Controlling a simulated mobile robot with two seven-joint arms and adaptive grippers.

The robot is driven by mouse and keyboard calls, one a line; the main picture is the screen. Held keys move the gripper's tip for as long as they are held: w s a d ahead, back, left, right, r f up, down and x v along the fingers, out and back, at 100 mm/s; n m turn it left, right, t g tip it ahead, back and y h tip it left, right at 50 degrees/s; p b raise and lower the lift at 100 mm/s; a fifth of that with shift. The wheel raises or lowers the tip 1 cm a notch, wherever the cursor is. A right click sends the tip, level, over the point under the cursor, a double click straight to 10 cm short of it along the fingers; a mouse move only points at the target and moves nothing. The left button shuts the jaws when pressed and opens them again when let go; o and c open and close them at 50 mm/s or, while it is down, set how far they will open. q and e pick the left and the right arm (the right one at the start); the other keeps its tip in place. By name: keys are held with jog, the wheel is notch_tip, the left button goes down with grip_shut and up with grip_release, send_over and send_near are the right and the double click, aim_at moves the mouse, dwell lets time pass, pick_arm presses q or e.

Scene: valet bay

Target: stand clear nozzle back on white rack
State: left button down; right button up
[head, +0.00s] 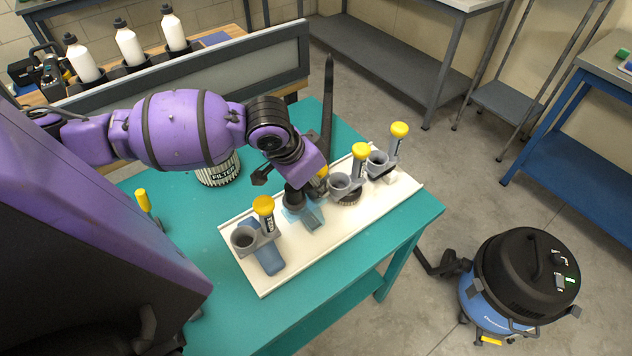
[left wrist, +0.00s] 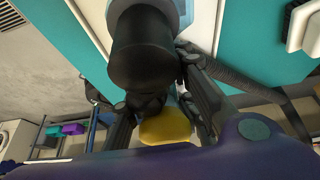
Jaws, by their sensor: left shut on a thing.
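The white rack (head: 328,236) lies along the teal table and bears several grey holders with yellow-capped posts. The clear nozzle (head: 313,218), pale blue and see-through with a black neck, is upright at the second place from the left on the rack. In the left wrist view its black neck (left wrist: 143,48) fills the top middle, with a pale edge of the clear part beyond. My left gripper (left wrist: 163,108) is shut on the nozzle. A yellow cap (left wrist: 165,130) shows behind its fingers. Whether the nozzle bears on the rack is hidden. My right gripper is not in view.
A blue-grey nozzle (head: 269,259) and a round brush (head: 349,200) stand on the rack either side. A tall black tool (head: 328,105) rises behind. A filter (head: 218,172) stands at the back left. A vacuum cleaner (head: 520,280) is on the floor at right.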

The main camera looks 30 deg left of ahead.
pick_arm(q)
jog(key=shift+f, duration=0.2)
jog(key=shift+f, duration=0.6)
jog(key=shift+f, duration=0.1)
dwell(0.5)
